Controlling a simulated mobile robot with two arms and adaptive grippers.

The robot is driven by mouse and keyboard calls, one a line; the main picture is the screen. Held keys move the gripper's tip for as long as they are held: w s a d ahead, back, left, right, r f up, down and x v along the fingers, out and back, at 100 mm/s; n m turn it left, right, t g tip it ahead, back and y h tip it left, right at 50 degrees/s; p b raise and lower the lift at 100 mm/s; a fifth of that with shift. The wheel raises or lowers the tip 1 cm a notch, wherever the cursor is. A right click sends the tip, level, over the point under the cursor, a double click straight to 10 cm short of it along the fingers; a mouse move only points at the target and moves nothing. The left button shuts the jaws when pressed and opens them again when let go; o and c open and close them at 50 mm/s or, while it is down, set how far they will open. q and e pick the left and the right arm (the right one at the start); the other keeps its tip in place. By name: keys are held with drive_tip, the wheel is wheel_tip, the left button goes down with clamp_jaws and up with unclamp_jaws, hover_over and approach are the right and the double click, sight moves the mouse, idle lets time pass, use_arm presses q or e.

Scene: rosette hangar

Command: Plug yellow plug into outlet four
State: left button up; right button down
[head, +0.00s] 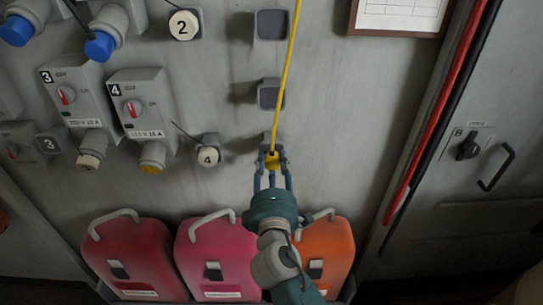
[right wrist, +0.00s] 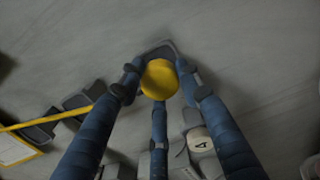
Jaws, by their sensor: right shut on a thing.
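My right gripper (head: 272,160) is shut on the yellow plug (head: 273,161), at the lowest of a column of grey wall holders. In the right wrist view the plug's round yellow end (right wrist: 160,79) sits between the fingers (right wrist: 157,92), with a dark holder (right wrist: 158,49) right behind it; I cannot tell whether they touch. A yellow cable (head: 288,72) runs up from the plug. Outlet four (head: 141,105) is a grey box marked 4 with a red switch, left of the gripper. A yellow round end (head: 152,169) shows at its bottom. My left gripper is not in view.
A round cap marked 4 (head: 208,156) hangs between outlet and gripper. Outlet three (head: 76,95) stands left of outlet four. Red (head: 130,255), pink (head: 214,258) and orange (head: 322,258) cases stand below. Bare wall (head: 345,130) lies right of the gripper.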

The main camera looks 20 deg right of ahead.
sight(273, 165)
drive_tip(key=shift+b+v, duration=0.3)
drive_tip(key=shift+v, duration=2.1)
